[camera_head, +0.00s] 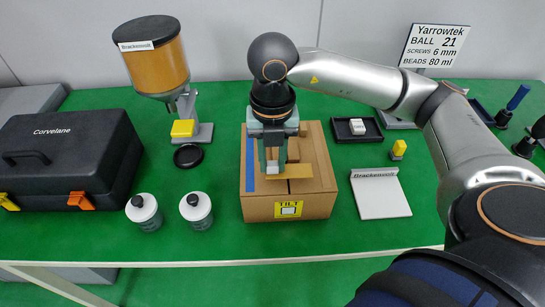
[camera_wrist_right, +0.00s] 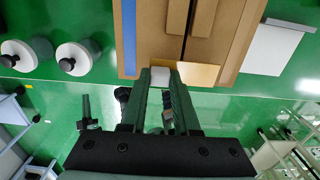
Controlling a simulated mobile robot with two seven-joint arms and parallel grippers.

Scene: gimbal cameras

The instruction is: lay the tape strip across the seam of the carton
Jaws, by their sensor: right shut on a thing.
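The tan carton (camera_head: 290,206) stands on the green table, its dark top seam running front to back. The gold-tan tape strip (camera_head: 298,171) spans the seam near the carton's front edge; I cannot tell whether it touches the top all along. It also shows in the right wrist view (camera_wrist_right: 200,74). My right gripper (camera_head: 272,168) comes from above and is shut on the pale block (camera_wrist_right: 161,71) at the strip's left end. The fingers hide part of the carton top and the seam behind. My left gripper is not in view.
A blue strip (camera_head: 250,165) lies along the carton's left side. A white board (camera_head: 380,195) lies to the right. The table in front is clear.

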